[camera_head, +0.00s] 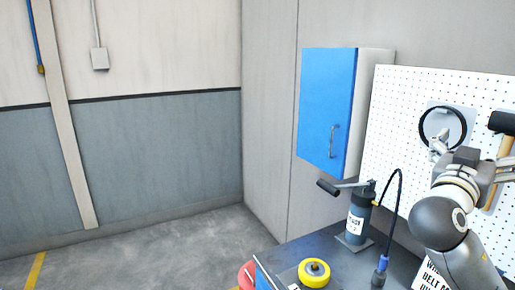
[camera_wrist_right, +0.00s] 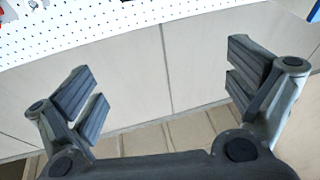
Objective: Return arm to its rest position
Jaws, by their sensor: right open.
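My right arm comes in from the lower right of the head view. Its gripper (camera_head: 468,138) is raised in front of the pegboard (camera_head: 399,135), close to a black ring-shaped coil (camera_head: 423,114) that hangs on a grey plate there. In the right wrist view my right gripper (camera_wrist_right: 168,92) has its two fingers wide apart with nothing between them. Behind the fingers is a plain panelled wall (camera_wrist_right: 140,75). From the head view I cannot tell whether the gripper touches the coil. My left gripper is not in view.
A blue cabinet (camera_head: 326,108) hangs left of the pegboard. A hammer (camera_head: 502,123) hangs at the right. On the dark bench (camera_head: 330,243) stand a dark pump canister (camera_head: 357,226) with a hose and a yellow roll (camera_head: 314,272). The floor (camera_head: 150,255) at left is clear.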

